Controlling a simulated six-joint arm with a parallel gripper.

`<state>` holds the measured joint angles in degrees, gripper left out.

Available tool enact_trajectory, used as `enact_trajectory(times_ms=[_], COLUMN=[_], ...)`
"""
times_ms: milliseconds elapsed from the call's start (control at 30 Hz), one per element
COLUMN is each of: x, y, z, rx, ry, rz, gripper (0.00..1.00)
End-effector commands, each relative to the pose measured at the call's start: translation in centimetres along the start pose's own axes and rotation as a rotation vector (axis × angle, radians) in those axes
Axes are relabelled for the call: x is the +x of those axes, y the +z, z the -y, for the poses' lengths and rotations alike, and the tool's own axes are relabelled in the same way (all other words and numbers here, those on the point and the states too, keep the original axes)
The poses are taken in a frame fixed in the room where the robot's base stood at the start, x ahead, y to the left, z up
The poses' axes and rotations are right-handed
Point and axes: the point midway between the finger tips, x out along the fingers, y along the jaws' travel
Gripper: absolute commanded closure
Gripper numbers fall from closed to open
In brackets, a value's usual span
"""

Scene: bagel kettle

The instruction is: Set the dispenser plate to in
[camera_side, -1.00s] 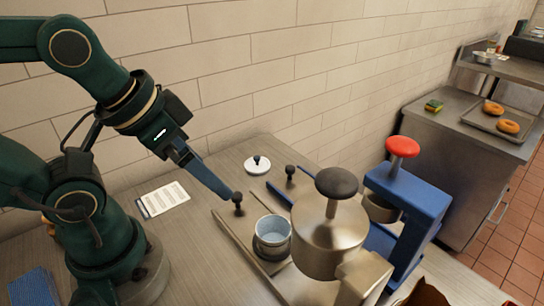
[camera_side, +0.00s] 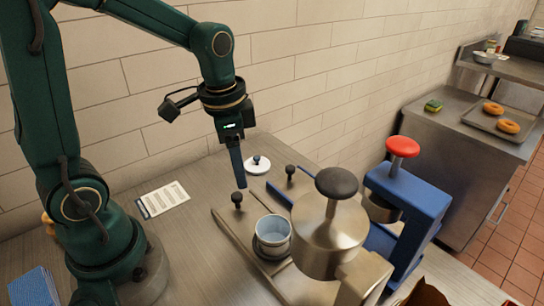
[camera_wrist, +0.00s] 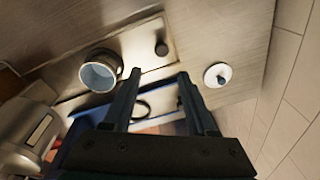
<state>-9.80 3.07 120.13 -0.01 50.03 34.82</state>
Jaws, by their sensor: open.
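A steel dispenser (camera_side: 325,236) with a black top knob has a flat plate (camera_side: 262,260) reaching out to its left. The plate carries a small upright black knob (camera_side: 237,199) and a light-blue-lined metal cup (camera_side: 272,238), also seen in the wrist view (camera_wrist: 100,72). My gripper (camera_side: 241,184) points down near the plate's knob, which it partly overlaps in the side view. In the wrist view its two fingers (camera_wrist: 160,78) are apart and empty, and the knob (camera_wrist: 162,48) stands beyond their tips, not between them.
A blue dispenser (camera_side: 412,196) with a red knob stands behind the steel one; its own plate has a black knob (camera_side: 291,171). A white lid (camera_side: 257,165) lies near the wall. A printed card (camera_side: 164,198) lies left. The counter between card and plate is clear.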

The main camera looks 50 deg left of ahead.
Motion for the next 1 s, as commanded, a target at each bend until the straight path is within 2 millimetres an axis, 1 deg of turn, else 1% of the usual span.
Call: enact_trajectory(times_ms=[33, 100, 367, 633, 800, 1000], x=[1.0, 1.9, 3.9, 7.1, 7.9, 8.0], y=[0.2, 0.4, 1.2, 1.5, 1.6, 1.5], z=[0.3, 0.5, 0.5, 0.2, 0.1, 0.2], rx=[-0.01, -0.024, -0.044, -0.044, -0.044, -0.044], ry=[0.02, 0.04, 0.069, 0.069, 0.066, 0.065], rz=[0.031, 0.061, 0.103, 0.104, 0.1, 0.098], gripper=[0.42, 0.42, 0.42, 0.42, 0.42, 0.42])
